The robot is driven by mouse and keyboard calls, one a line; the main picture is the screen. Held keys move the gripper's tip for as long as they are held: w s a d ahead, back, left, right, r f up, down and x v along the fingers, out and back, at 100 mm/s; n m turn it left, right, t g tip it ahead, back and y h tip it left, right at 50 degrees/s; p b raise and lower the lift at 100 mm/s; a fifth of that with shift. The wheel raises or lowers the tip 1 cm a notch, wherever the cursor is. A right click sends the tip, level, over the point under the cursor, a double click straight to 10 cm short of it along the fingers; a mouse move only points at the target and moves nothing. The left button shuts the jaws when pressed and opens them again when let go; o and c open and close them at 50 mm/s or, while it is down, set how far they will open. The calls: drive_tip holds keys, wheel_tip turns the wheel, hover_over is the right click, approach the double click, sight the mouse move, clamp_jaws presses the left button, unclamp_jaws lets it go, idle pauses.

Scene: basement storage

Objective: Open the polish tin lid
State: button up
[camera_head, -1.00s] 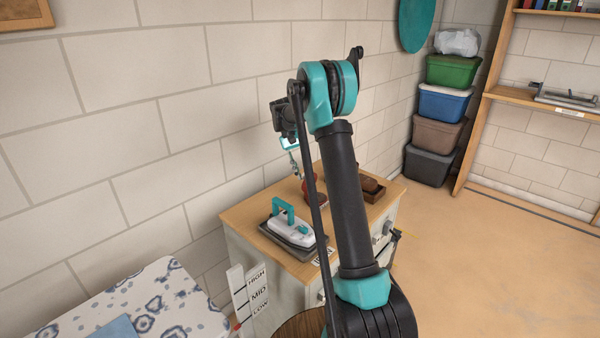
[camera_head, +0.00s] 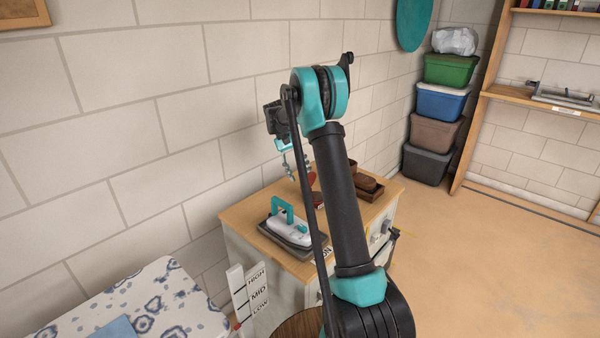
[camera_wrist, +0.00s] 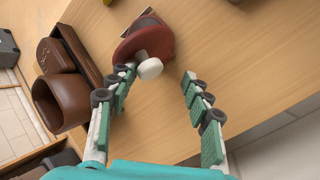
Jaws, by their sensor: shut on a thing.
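The polish tin lid is a red disc (camera_wrist: 148,42) with a white knob (camera_wrist: 149,69), seen tilted in the wrist view. My gripper (camera_wrist: 158,72) is shut on the lid, with the knob between its fingertips. The left fingertip overlaps the lid's edge, while a gap shows by the right one. In the head view the red lid (camera_head: 311,178) is partly hidden beside my gripper (camera_head: 295,172), above the cabinet top. A dark brown round thing (camera_head: 318,198), which looks like the open tin, sits below it, partly behind my arm.
The wooden cabinet top (camera_head: 247,212) holds an iron (camera_head: 288,231) on a dark rest at the front left. A brown box (camera_head: 368,192) with a brown shoe-like item stands on the right. A patterned ironing board (camera_head: 150,300) is at lower left. Stacked bins (camera_head: 436,105) stand behind.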

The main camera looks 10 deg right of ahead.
drive_tip(key=shift+a+r, duration=0.1)
drive_tip(key=shift+r, duration=0.1)
drive_tip(key=v, duration=1.1)
drive_tip(key=shift+w+r, duration=0.2)
drive_tip(key=shift+r, duration=0.1)
